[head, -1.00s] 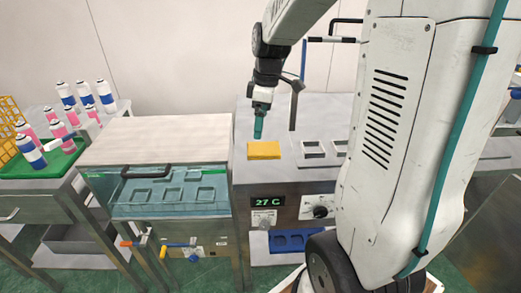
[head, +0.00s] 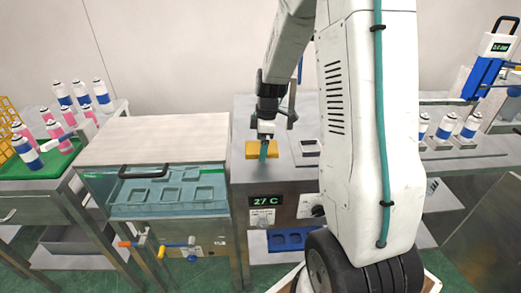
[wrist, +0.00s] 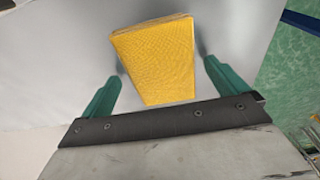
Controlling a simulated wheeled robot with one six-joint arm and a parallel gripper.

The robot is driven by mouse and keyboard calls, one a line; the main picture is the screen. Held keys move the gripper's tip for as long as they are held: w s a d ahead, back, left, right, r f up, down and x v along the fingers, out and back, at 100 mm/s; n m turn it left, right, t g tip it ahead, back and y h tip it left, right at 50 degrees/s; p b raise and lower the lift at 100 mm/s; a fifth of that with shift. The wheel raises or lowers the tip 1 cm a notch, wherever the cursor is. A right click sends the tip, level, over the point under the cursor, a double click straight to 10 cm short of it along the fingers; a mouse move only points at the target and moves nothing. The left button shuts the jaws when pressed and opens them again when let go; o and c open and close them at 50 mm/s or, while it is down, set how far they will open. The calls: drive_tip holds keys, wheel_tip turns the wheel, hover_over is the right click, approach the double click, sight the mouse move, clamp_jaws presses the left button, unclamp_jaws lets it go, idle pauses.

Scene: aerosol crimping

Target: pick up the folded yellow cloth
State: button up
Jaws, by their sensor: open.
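The folded yellow cloth (head: 251,150) lies flat on the steel top of the unit with the 27 C display. In the wrist view the cloth (wrist: 155,58) lies between and beyond the two green fingers. My gripper (head: 264,150) is open and points down at the cloth, in front of part of it in the head view. In the wrist view my gripper (wrist: 163,85) has one finger on each side of the cloth's near part, with gaps showing. I cannot tell how high the fingertips are above the steel top.
A square steel frame (head: 306,148) stands just right of the cloth. A glass-fronted bath (head: 170,192) with a wooden top (head: 155,138) is to the left. A green tray (head: 40,163) holds several cans. More cans (head: 445,127) stand at the right.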

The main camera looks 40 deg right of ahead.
drive_tip(key=c, duration=1.1)
drive_tip(key=shift+o, duration=0.2)
wheel_tip(320, 180, up, 10)
